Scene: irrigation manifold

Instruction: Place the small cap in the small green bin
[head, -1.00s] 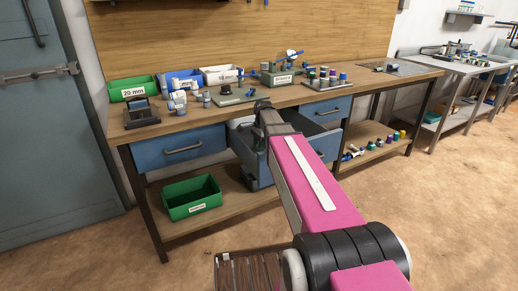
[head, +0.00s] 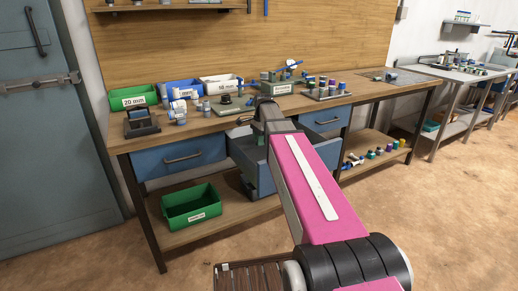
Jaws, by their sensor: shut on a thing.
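A green open bin (head: 191,207) with a small white label stands on the lower shelf at the left; its label is too small to read. Another green bin (head: 132,97), marked 20 mm, stands at the back left of the bench top. The small cap cannot be made out. My pink forearm reaches up over the bench front, and its dark wrist end shows above the blue middle drawer. My gripper's fingers and anything in them are hidden behind the arm.
The blue middle drawer (head: 240,160) stands pulled out below the bench top (head: 210,128), partly behind my arm. A closed blue drawer (head: 182,159) is to its left. Blue and white bins and fittings crowd the bench back. Several coloured caps lie on the right lower shelf.

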